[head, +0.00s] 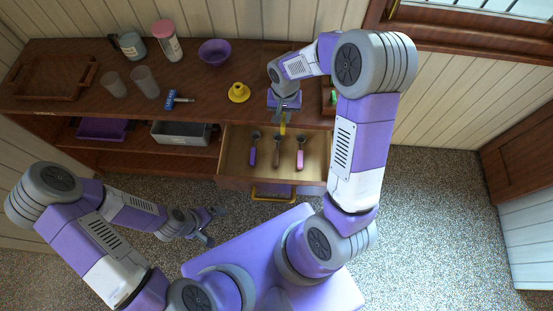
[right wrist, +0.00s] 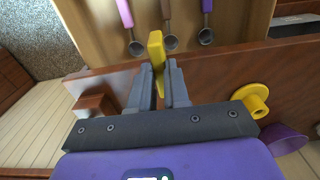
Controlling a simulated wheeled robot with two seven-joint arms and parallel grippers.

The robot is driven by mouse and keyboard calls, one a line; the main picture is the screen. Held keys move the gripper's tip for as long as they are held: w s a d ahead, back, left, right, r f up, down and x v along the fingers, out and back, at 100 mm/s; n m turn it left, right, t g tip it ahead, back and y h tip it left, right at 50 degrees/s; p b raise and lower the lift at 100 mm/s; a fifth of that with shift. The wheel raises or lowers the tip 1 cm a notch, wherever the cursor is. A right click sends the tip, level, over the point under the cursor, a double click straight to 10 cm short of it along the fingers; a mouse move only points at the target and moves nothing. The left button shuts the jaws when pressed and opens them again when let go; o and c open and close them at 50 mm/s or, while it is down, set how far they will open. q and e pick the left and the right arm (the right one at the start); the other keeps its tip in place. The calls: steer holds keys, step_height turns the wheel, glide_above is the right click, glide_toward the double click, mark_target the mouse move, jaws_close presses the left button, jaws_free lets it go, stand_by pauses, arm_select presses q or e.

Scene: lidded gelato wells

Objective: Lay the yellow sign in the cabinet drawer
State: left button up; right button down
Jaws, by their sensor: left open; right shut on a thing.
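My right gripper (head: 284,112) is shut on the yellow sign (head: 283,127), a small yellow bar at its fingertips. In the right wrist view the sign (right wrist: 157,48) stands between the two fingers (right wrist: 160,82), seen nearly edge-on. It is at the back edge of the open cabinet drawer (head: 235,160), by the counter edge; its exact height is unclear. The drawer, also in the right wrist view (right wrist: 88,35), holds three scoops with purple (head: 252,157), brown (head: 277,155) and pink (head: 300,158) handles. My left gripper (head: 214,226) is open and empty, low in front of the cabinet.
On the counter (head: 195,100) stand a yellow round-based piece (head: 239,92), a purple bowl (head: 214,52), a pink-lidded jar (head: 167,41), a mug (head: 131,45), two cups and a blue brush-like tool (head: 175,99). A grey bin (head: 180,134) sits on the shelf. The drawer front is clear.

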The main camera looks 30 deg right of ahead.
step_height(320, 180, down, 2)
steer(key=shift+f+b, duration=0.1)
steer(key=shift+b, duration=0.35)
arm_select(q)
steer(key=shift+f, duration=0.75)
arm_select(e)
steer(key=c, duration=1)
jaws_free()
arm_select(q)
steer(key=shift+r+p, duration=0.6)
arm_select(e)
step_height(320, 180, up, 8)
steer(key=shift+f, duration=0.1)
